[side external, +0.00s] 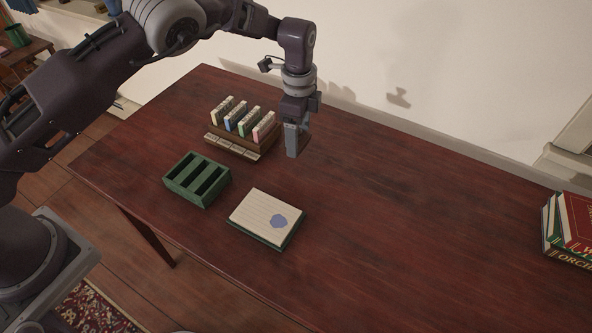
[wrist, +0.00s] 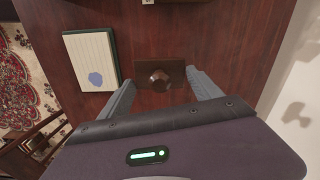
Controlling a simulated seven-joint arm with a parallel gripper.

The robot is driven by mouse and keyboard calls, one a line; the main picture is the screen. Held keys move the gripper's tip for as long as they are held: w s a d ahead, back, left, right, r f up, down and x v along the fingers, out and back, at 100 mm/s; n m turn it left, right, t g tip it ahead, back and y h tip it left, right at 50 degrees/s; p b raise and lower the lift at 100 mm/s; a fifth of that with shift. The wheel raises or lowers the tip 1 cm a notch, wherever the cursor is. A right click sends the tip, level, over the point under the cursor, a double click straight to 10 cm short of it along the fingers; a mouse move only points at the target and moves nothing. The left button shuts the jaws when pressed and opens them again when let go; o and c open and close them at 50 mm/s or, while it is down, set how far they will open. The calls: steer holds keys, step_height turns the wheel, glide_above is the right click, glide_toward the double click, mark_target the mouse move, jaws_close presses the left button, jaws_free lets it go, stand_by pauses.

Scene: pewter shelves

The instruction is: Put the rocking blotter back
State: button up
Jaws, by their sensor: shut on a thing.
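My gripper (side external: 297,150) is shut on the rocking blotter, a dark brown wooden piece with a round knob. In the wrist view the blotter (wrist: 174,74) sits between the two fingers of my gripper (wrist: 160,79). In the side view the blotter (side external: 306,144) is mostly hidden behind a finger and seems to hang above the table; its height is hard to judge. A lined notepad (side external: 257,208) with a blue ink blot lies on the table, to the lower left of my gripper. It also shows in the wrist view (wrist: 88,52).
A green tray with long slots (side external: 185,186) stands left of the notepad. Behind it is a brown wooden rack (side external: 264,145) holding several pale-spined upright items (side external: 230,122). Stacked books (side external: 570,228) lie at the far right.

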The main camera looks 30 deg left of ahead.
step_height(320, 180, down, 10)
steer(key=shift+w+r, duration=0.1)
steer(key=shift+r, duration=0.1)
steer(key=shift+f, duration=0.15)
steer(key=o, duration=1.2)
